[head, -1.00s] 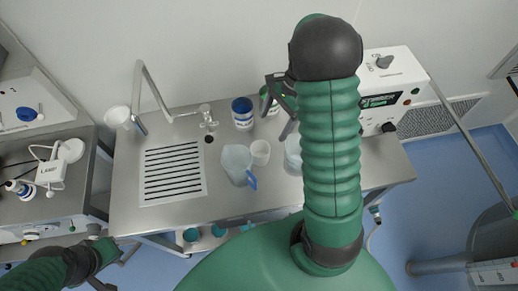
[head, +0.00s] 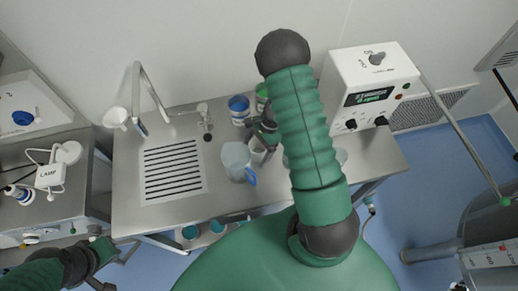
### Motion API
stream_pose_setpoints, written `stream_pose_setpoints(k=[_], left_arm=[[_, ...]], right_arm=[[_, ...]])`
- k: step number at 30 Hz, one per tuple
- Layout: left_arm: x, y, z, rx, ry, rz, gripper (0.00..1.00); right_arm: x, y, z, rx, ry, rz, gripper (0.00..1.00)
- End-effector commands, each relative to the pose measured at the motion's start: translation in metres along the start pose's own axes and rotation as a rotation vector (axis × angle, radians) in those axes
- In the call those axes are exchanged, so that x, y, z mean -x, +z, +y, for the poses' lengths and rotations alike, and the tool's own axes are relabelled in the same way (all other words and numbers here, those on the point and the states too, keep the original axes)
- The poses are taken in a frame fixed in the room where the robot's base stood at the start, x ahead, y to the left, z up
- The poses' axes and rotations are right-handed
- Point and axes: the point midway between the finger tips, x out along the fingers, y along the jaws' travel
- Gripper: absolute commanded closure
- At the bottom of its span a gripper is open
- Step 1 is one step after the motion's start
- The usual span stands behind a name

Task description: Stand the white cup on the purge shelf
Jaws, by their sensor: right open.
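The white cup (head: 257,155) stands on the steel bench, just right of the clear jug with a blue handle (head: 236,160). My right gripper (head: 262,138) is open at the cup's upper side and hides part of it; I cannot tell whether it touches. My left gripper (head: 116,268) is low at the left, off the bench's front corner, its fingers apart and empty. I cannot tell for sure which surface is the purge shelf. A slotted drain panel (head: 172,170) is set in the bench at the left.
A blue-labelled jar (head: 239,110) and a green one (head: 261,98) stand behind the cup. A tap (head: 205,120) and a bent metal pipe (head: 138,100) stand at the back left. Another white vessel (head: 115,117) is beside the pipe. A white control box (head: 370,85) stands at the right.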

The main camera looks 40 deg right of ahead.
Motion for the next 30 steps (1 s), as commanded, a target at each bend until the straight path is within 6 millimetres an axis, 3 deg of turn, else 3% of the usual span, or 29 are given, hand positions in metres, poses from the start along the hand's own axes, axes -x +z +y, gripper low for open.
stream_pose_setpoints(k=[2, 18, 26, 30], left_arm=[[0.0, 0.0, 0.0, 0.001, 0.0, 0.0, 1.0], [-0.001, 0.0, 0.0, 0.0, 0.0, 0.0, 1.0], [-0.001, 0.0, 0.0, 0.001, 0.0, 0.0, 1.0], [-0.003, 0.001, 0.0, 0.001, 0.0, 0.0, 1.0]], right_arm=[[0.0, 0.0, 0.0, 0.001, 0.0, 0.0, 0.16], [0.0, -0.005, -0.001, -0.001, 0.001, -0.001, 0.86], [0.003, -0.004, -0.001, -0.002, 0.002, -0.001, 0.86], [0.021, 0.004, -0.002, 0.001, -0.002, -0.001, 0.86]])
